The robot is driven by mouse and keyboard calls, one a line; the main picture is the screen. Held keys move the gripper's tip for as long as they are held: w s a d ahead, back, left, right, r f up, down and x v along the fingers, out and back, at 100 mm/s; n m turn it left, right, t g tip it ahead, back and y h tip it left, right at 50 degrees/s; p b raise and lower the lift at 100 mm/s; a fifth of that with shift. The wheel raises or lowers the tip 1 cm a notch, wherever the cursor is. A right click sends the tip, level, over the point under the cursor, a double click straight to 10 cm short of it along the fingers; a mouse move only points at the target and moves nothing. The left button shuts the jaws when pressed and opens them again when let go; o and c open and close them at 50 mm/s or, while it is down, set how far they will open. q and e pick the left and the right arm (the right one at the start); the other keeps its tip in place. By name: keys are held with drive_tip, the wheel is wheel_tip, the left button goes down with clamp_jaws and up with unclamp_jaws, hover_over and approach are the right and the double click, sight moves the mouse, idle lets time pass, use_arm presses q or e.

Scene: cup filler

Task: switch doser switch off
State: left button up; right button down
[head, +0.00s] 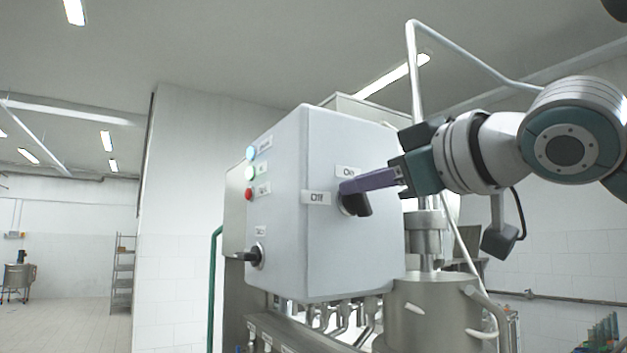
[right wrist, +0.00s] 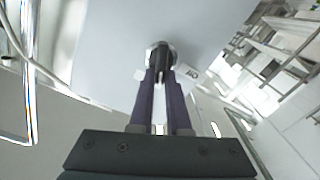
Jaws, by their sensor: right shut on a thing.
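The doser switch (head: 357,203) is a black rotary knob on the right face of the grey control box (head: 350,255). An "On" label (head: 348,172) sits above it and an "Off" label (head: 316,198) sits to its left. My right gripper (head: 345,189) reaches in from the right with its purple fingers at the knob. In the right wrist view, the fingers (right wrist: 161,82) are shut on the black knob (right wrist: 160,62), one on each side. The fingers hide part of the knob in the head view. My left gripper is not in view.
The box's left face has blue, green and red round buttons (head: 249,194) and a second black rotary switch (head: 256,254). A steel vessel (head: 425,310) and a vertical pipe stand right of the box, near my right arm. Pipes run below the box.

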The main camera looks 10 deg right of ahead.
drive_tip(key=n, duration=0.2)
drive_tip(key=n+p, duration=0.1)
drive_tip(key=n, duration=0.2)
drive_tip(key=f+n+p, duration=0.1)
drive_tip(key=n, duration=0.1)
drive_tip(key=shift+s+a, duration=0.1)
drive_tip(key=shift+a, duration=0.3)
drive_tip(key=n, duration=0.2)
drive_tip(key=n+p, duration=0.1)
drive_tip(key=n, duration=0.3)
drive_tip(key=shift+a+f+p, duration=0.1)
drive_tip(key=shift+f+p, duration=0.2)
drive_tip(key=shift+f, duration=0.1)
drive_tip(key=shift+n, duration=0.3)
drive_tip(key=c, duration=0.9)
unclamp_jaws()
drive_tip(key=shift+s, duration=0.15)
